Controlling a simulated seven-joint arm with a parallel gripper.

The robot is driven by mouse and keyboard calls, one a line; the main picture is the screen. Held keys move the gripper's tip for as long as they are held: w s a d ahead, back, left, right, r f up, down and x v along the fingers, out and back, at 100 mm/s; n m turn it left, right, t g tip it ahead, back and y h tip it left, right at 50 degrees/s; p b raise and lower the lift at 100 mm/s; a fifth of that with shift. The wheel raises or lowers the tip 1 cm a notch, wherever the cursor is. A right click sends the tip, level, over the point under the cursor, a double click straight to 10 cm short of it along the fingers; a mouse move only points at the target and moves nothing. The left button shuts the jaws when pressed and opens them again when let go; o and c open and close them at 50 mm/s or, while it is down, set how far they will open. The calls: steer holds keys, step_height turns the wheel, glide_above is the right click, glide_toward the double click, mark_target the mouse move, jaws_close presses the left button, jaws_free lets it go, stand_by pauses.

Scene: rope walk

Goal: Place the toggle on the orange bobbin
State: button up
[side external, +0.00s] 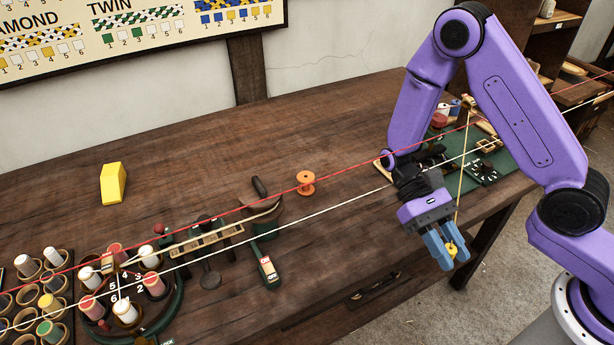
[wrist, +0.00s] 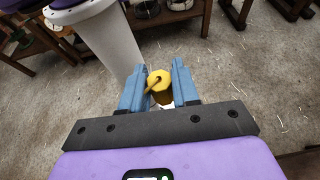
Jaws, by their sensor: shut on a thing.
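The orange bobbin (side external: 306,183) stands on the wooden table, right of the table's middle in the side view. My gripper (side external: 449,256) is shut on the yellow toggle (side external: 451,250), beyond the table's front edge and to the right of the bobbin. The wrist view shows the toggle (wrist: 159,82) between the two blue fingers (wrist: 159,92). A yellow cord (side external: 462,165) runs up from the toggle in the side view. The bobbin does not show in the wrist view.
A red line and a white line stretch across above the table. A yellow block (side external: 113,184) lies at the back left. A ring of bobbins (side external: 124,312) and a green-based tool (side external: 266,262) stand left of the orange bobbin. A green mat (side external: 500,160) lies at the right.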

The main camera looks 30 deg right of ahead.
steer(key=w+a+r+m+t+y, duration=0.3)
steer(key=w+a+m+t+y, duration=0.55)
steer(key=w+m+y, duration=0.35)
steer(key=w+d+r+m+t, duration=0.1)
steer(key=w+d+m+t, duration=0.1)
steer(key=w+m+t, duration=0.3)
steer(key=w+d+r+m+t, duration=0.1)
steer(key=w+d+m+t, duration=0.2)
steer(key=w+m+t, duration=0.3)
steer(key=w+t, duration=0.1)
steer(key=w, duration=0.2)
steer(key=shift+w+r+m+h, duration=0.25)
steer(key=shift+m+h, duration=0.05)
steer(key=shift+h, duration=0.1)
steer(key=w+a+f, duration=0.1)
steer(key=w, duration=0.1)
steer(key=w+a+f, duration=0.1)
steer(key=w, duration=0.2)
steer(key=w+f, duration=0.1)
steer(key=w, duration=0.2)
steer(key=shift+a+f, duration=0.4)
jaws_close()
glide_above(306, 177)
step_height(306, 177, down, 5)
steer(key=shift+s+d+f, duration=0.1)
steer(key=shift+s+f, duration=0.05)
steer(key=shift+w+f, duration=0.15)
steer(key=shift+f, duration=0.8)
steer(key=shift+w+f, duration=0.1)
steer(key=shift+f, duration=0.8)
